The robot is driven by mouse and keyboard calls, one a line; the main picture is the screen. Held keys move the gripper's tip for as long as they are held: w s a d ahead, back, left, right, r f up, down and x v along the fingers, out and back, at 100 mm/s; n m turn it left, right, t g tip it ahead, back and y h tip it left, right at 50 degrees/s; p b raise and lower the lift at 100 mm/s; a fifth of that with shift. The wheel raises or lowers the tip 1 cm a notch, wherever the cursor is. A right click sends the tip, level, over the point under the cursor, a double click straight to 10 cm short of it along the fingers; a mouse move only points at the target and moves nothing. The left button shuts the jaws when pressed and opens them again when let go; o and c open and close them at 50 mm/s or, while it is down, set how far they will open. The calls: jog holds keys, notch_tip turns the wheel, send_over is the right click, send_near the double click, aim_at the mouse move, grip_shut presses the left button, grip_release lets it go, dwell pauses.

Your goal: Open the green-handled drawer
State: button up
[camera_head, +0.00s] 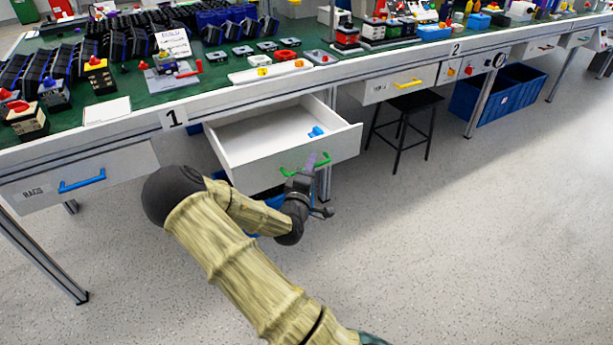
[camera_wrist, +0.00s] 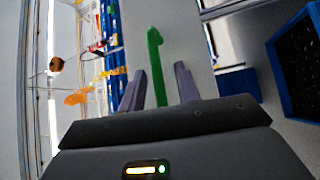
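The green-handled drawer (camera_head: 262,144) is pulled out from under the bench in the head view, showing its white inside. A small blue item (camera_head: 316,131) lies in it. The green handle (camera_head: 290,171) is on its front. In the wrist view the green handle (camera_wrist: 154,52) runs between the two grey-purple fingers of my gripper (camera_wrist: 160,76). The fingers stand apart with a visible gap beside the handle. Whether either finger touches it is hard to tell.
A closed drawer with a blue handle (camera_head: 82,180) is to the left. One with a yellow handle (camera_head: 408,84) is to the right. A black stool (camera_head: 415,101) and blue crates (camera_head: 500,95) stand under the bench. The floor in front (camera_head: 450,230) is clear.

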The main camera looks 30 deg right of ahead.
jog(key=p+v, duration=0.3)
jog(key=v, duration=1.4)
jog(key=shift+a, duration=0.15)
jog(key=shift+f, duration=0.1)
